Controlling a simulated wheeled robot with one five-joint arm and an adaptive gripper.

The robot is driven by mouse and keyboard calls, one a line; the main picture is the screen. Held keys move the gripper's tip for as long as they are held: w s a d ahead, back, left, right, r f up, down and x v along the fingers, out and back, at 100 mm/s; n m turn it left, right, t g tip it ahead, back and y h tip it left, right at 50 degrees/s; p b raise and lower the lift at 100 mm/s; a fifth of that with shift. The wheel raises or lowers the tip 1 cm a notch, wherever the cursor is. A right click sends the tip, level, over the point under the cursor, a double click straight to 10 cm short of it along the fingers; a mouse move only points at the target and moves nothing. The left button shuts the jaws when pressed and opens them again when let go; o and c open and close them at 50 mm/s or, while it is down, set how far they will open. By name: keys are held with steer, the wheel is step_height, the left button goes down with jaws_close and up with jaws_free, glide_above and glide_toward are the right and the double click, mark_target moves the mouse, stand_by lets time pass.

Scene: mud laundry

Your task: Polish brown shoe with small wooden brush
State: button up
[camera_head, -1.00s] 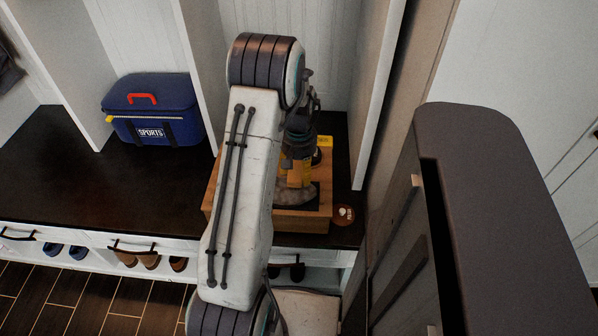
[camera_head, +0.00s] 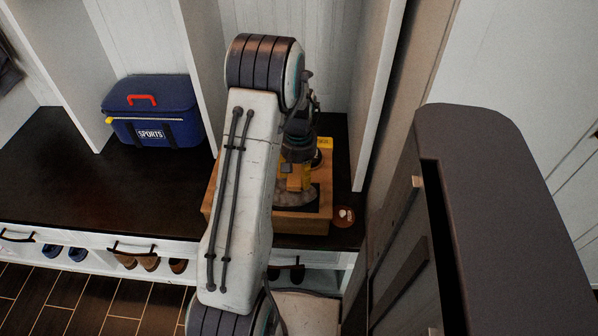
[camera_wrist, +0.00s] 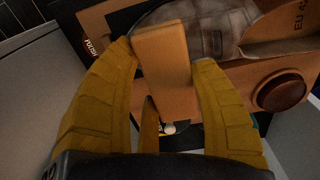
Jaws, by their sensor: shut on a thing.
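My gripper (camera_wrist: 165,75) has its yellow fingers shut on the small wooden brush (camera_wrist: 165,50), a plain light-brown block in the wrist view. The brush's bristles are hidden from view. The brown shoe (camera_wrist: 212,22) is greyish brown and lies just beyond the brush, which overlaps it in the picture. I cannot tell whether they touch. In the head view my gripper (camera_head: 296,176) points down over the shoe (camera_head: 297,197), which is mostly covered by the gripper and sits on a wooden box (camera_head: 285,224).
A round brown lidded tin (camera_head: 343,215) stands right of the box on the dark bench (camera_head: 90,190). A blue sports bag (camera_head: 152,108) sits at the left. A white partition (camera_head: 380,95) and a dark cabinet (camera_head: 500,190) close off the right. Shoes (camera_head: 150,262) fill the cubbies below.

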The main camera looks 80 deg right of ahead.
steer(key=shift+a+b, duration=0.4)
steer(key=shift+a, duration=1)
steer(key=shift+d, duration=0.1)
steer(key=shift+w+d+r+p, duration=0.15)
steer(key=shift+d+p, duration=0.45)
steer(key=shift+d, duration=1.05)
steer(key=shift+a, duration=0.1)
steer(key=shift+a+b, duration=0.65)
steer(key=shift+a, duration=1)
